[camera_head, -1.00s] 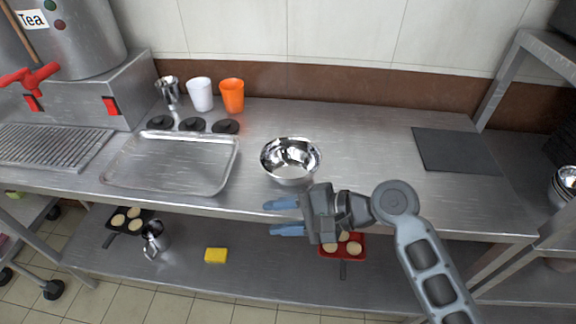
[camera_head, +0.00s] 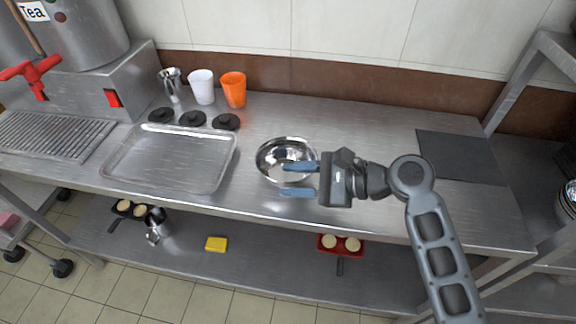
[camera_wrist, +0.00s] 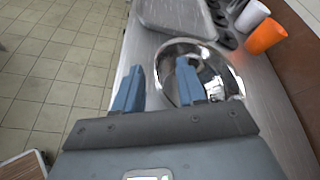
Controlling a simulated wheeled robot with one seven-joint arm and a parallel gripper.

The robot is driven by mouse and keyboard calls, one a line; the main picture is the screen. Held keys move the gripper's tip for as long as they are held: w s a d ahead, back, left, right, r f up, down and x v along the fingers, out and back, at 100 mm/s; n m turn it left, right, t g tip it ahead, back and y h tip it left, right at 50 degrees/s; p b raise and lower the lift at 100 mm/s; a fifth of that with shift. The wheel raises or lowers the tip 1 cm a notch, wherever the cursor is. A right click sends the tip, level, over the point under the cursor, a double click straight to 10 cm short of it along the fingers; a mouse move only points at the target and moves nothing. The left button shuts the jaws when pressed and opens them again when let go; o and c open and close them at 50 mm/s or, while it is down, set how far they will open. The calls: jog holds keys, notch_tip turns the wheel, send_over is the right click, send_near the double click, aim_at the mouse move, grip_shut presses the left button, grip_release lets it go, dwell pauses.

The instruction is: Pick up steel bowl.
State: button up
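The steel bowl (camera_head: 272,154) sits upright on the steel counter, right of the metal tray. My gripper (camera_head: 300,179) is at the bowl's near right side, its two blue fingers apart with nothing clearly held between them. In the head view one finger overlaps the bowl's inside and the other lies in front of its near edge. In the wrist view the bowl (camera_wrist: 222,80) appears behind the right finger, and the left finger is outside the rim. I cannot tell whether either finger touches the bowl.
A metal tray (camera_head: 112,178) lies left of the bowl. Behind it are black lids (camera_head: 193,119), a white cup (camera_head: 202,87), an orange cup (camera_head: 233,90) and a steel cup (camera_head: 171,83). A dark mat (camera_head: 460,157) lies right. The counter between bowl and mat is clear.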

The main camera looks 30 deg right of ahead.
jog(key=shift+x, duration=1.35)
jog(key=shift+c, duration=0.3)
grip_shut()
